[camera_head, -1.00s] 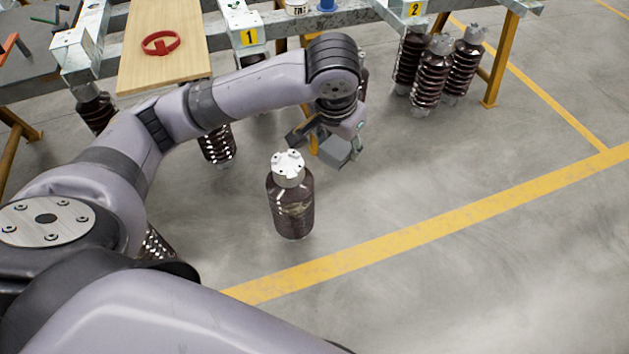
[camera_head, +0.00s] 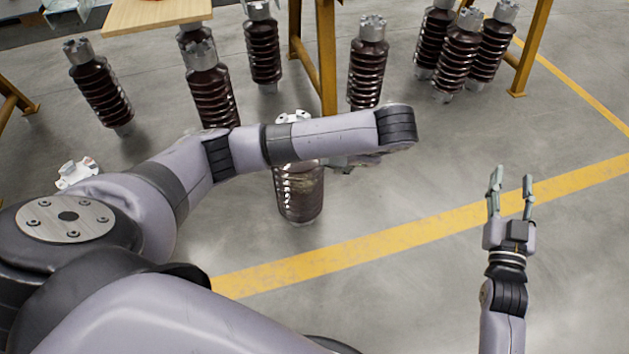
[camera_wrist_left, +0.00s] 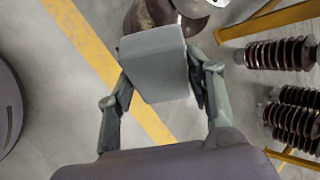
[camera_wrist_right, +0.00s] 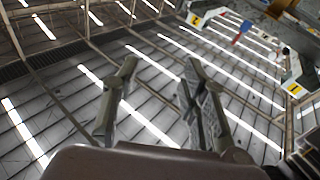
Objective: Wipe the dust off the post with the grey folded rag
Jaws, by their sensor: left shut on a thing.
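The post (camera_head: 299,200) is a dark brown ribbed insulator with a light metal cap, standing upright on the floor. A dull tan dust patch shows on its side. My left forearm crosses in front of its upper part in the head view. In the left wrist view the post (camera_wrist_left: 165,14) is at the top edge, just beyond the grey folded rag (camera_wrist_left: 155,62). My left gripper (camera_wrist_left: 161,80) is shut on the rag; I cannot tell whether the rag touches the post. My right gripper (camera_head: 511,184) is open and empty, pointing up, well right of the post.
Several similar brown insulators (camera_head: 367,65) stand behind the post, under and around a bench with yellow legs (camera_head: 326,60). A wooden board (camera_head: 155,12) lies at the top left. A yellow floor line (camera_head: 400,234) runs in front of the post. The floor right of it is clear.

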